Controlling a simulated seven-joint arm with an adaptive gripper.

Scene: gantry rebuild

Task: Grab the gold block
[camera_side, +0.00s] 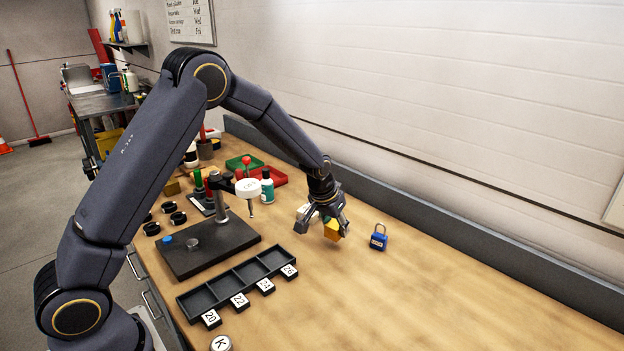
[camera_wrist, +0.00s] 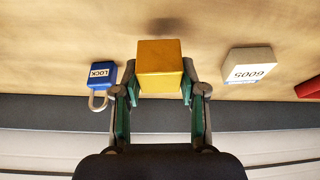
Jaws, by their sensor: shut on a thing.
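The gold block (camera_side: 332,230) is between the fingers of my gripper (camera_side: 322,224) in the side view, at the right of the work area. In the wrist view the gold block (camera_wrist: 159,66) sits between the two fingertips of my gripper (camera_wrist: 159,90), with a finger against each side. The gripper is shut on it. A dark shadow lies on the wood beyond the block in the wrist view. I cannot tell for sure whether the block is clear of the table.
A blue padlock (camera_side: 378,238) stands right of the gripper. A pale block marked 6005 (camera_wrist: 249,64) lies on the gripper's other side. A black compartment tray (camera_side: 240,278) with numbered tags and a dark fixture plate (camera_side: 208,247) stand to the left. The front right tabletop is clear.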

